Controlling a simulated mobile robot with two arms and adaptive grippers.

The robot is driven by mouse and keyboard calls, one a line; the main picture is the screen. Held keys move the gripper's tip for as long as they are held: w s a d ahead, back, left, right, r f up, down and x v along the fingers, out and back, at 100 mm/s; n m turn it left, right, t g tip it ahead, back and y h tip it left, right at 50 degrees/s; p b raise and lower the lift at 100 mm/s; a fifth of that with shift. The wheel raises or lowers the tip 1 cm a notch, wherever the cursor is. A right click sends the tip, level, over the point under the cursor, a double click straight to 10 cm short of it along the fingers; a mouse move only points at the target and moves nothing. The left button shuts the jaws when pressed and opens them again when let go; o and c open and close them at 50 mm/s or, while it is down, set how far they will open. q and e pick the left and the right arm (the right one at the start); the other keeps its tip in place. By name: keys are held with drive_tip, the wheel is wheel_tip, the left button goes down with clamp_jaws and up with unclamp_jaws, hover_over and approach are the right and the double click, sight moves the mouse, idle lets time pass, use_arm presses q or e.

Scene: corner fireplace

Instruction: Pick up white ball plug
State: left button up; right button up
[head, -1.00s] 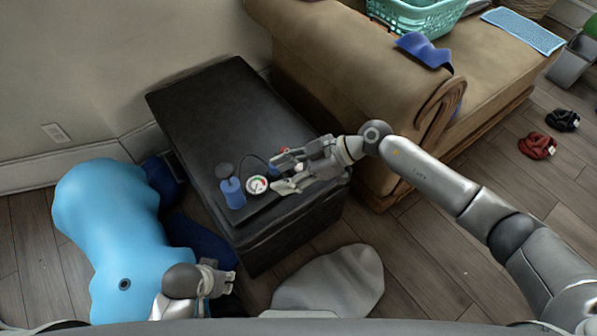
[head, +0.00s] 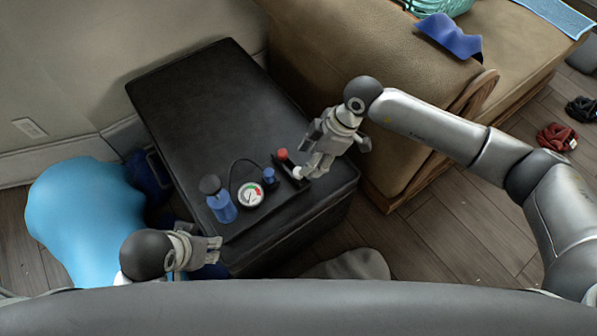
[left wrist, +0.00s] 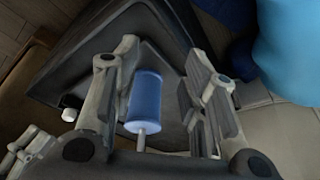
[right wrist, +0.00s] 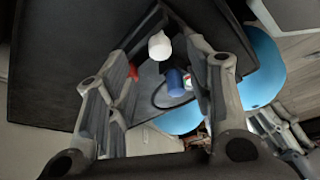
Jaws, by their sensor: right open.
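The white ball plug (head: 297,172) is at the right front of the black ottoman top, beside a red-topped piece. It is partly covered by my right gripper (head: 312,166), which is open above it. In the right wrist view the white ball (right wrist: 159,46) shows between the two open fingertips, and I see no clear contact. It also shows small in the left wrist view (left wrist: 69,115). My left gripper (head: 218,246) is open and empty near the ottoman's front left edge. In the left wrist view a blue cylinder (left wrist: 145,98) appears between its fingers, farther off.
The black ottoman (head: 195,90) also bears a blue bottle-like cylinder (head: 220,205), a round gauge (head: 250,195) with a black hose, a small blue knob (head: 269,176) and a red knob (head: 282,154). A tan sofa (head: 400,75) stands at right, a light-blue object (head: 75,215) at left.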

sight(298, 175)
drive_tip(key=shift+a+f, duration=0.2)
drive_tip(key=shift+f, duration=0.3)
use_arm(q)
drive_tip(key=shift+b+x, duration=0.65)
drive_tip(key=shift+x, duration=0.1)
use_arm(e)
drive_tip(key=x, duration=0.2)
drive_tip(key=shift+a+f, duration=0.2)
drive_tip(key=shift+x, duration=1)
use_arm(q)
drive_tip(key=w, duration=0.1)
drive_tip(key=w+d+r+t, duration=0.1)
drive_tip(key=w, duration=0.1)
drive_tip(key=w+t, duration=0.1)
drive_tip(key=shift+w+d+r+h, duration=0.15)
drive_tip(key=shift+d+h, duration=0.05)
drive_tip(key=shift+h, duration=0.1)
use_arm(e)
drive_tip(key=shift+a+f, duration=0.1)
drive_tip(key=c, duration=1)
drive_tip(key=shift+o, duration=0.2)
